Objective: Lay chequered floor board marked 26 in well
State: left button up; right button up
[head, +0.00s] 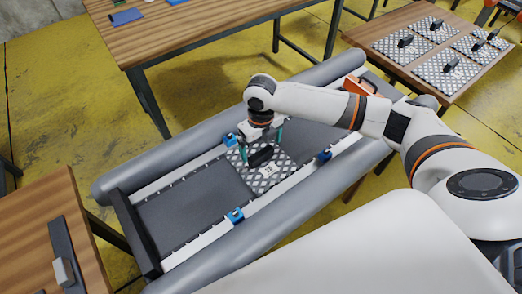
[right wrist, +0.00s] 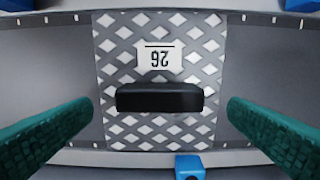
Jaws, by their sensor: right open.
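The chequered floor board marked 26 (head: 283,166) lies in the boat's dark well (head: 183,213), between the two pale side rails. In the right wrist view the board (right wrist: 205,60) shows its white 26 label upside down and a black handle (right wrist: 160,97). My right gripper (head: 262,151) is over the board, its green fingers apart on either side of the handle. In the right wrist view the open fingers (right wrist: 160,125) do not touch the handle. Whether the board lies fully flat is hard to tell. My left gripper is not in view.
Blue clips (head: 235,215) sit along the rails, and grey tubes (head: 225,255) flank the well. A wooden table (head: 455,85) at right holds several chequered boards with black handles. Another table (head: 190,35) stands behind. An orange item (head: 360,86) is at the boat's far end.

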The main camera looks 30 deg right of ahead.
aim_at(261, 153)
notch_tip(261, 153, up, 8)
jog(key=shift+f, duration=0.15)
dwell(0.6)
